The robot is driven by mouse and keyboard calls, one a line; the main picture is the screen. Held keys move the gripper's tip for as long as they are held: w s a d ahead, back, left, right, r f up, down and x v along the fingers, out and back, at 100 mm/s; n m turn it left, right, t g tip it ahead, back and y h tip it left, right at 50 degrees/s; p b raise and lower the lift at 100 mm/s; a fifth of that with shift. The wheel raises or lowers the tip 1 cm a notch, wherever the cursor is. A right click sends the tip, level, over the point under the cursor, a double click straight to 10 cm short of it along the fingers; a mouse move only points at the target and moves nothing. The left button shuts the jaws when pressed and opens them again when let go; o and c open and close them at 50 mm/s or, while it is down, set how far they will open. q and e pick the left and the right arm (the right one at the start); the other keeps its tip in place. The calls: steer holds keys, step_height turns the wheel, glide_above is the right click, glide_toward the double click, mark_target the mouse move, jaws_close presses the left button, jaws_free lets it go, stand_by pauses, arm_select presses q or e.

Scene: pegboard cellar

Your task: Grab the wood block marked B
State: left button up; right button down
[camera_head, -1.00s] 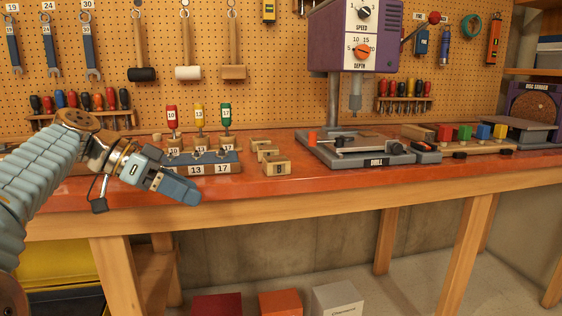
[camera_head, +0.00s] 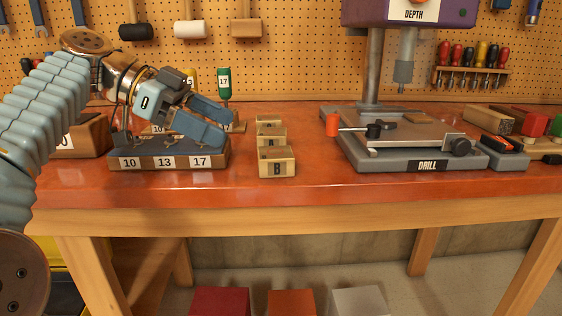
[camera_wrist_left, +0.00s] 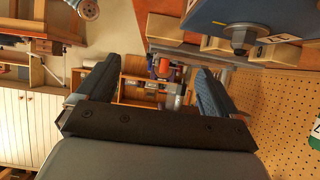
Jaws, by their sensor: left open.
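The wood block marked B (camera_head: 277,163) sits near the front of the orange-red bench top, its letter facing me. Two similar wood blocks, the middle one (camera_head: 271,136) and the rear one (camera_head: 269,120), stand in line behind it; their marks are hard to read. My left gripper (camera_head: 229,128) is open and empty, above the right end of the numbered stand and left of the blocks, apart from block B. Its spread fingers also show in the left wrist view (camera_wrist_left: 155,66), with nothing between them. My right gripper is not in view.
The pegboard (camera_head: 300,50) rises behind.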

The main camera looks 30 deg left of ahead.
mark_target(273, 152)
arm_select(q)
steer(key=x, duration=0.5)
steer(key=shift+b, duration=0.3)
steer(key=x, duration=0.5)
steer(key=shift+w+a+f, duration=0.1)
steer(key=shift+w+a, duration=0.1)
steer(key=shift+w, duration=0.05)
steer(key=c, duration=1.1)
